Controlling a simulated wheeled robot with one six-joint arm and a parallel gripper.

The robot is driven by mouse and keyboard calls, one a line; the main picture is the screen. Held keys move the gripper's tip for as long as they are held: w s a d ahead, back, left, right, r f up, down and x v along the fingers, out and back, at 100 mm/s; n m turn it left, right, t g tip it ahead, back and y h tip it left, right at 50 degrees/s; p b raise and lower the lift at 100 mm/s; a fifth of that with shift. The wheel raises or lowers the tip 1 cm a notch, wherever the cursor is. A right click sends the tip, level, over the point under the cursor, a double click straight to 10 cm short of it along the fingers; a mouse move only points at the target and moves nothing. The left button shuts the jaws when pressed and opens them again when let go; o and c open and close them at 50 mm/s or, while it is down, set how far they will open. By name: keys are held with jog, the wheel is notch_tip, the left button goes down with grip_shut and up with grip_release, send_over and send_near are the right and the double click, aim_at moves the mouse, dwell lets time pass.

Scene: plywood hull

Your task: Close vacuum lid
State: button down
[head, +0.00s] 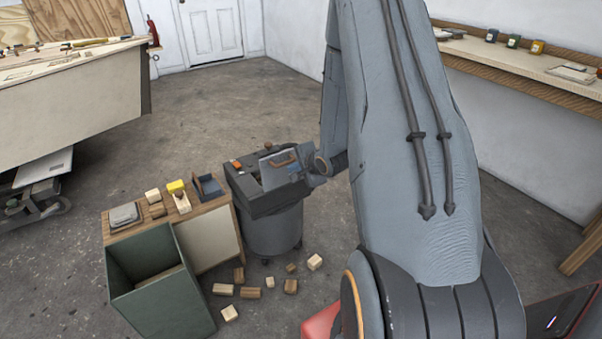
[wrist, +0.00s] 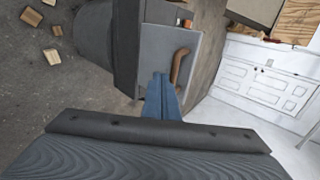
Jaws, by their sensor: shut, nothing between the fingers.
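The vacuum has a grey drum (head: 272,230) and a dark top (head: 262,203), and stands on the floor beside a small cabinet. Its lid (head: 270,176) is a grey panel with a brown curved handle (head: 283,161); it is raised and tilted above the dark top. The lid (wrist: 155,48) and handle (wrist: 181,66) also show in the wrist view. My gripper (wrist: 160,78) is shut and empty, with its blue fingers in front of the lid panel, just beside the handle. I cannot tell whether the fingertips touch the panel. In the head view my arm hides part of my gripper.
The cabinet (head: 214,210) at left carries wooden blocks, a yellow block and a small tray (head: 208,186). A green open bin (head: 160,290) stands before it. Several wood blocks (head: 250,292) litter the floor around the drum. Open floor lies behind the vacuum.

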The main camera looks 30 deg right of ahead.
jog(key=shift+w+r, duration=0.1)
jog(key=shift+w, duration=0.7)
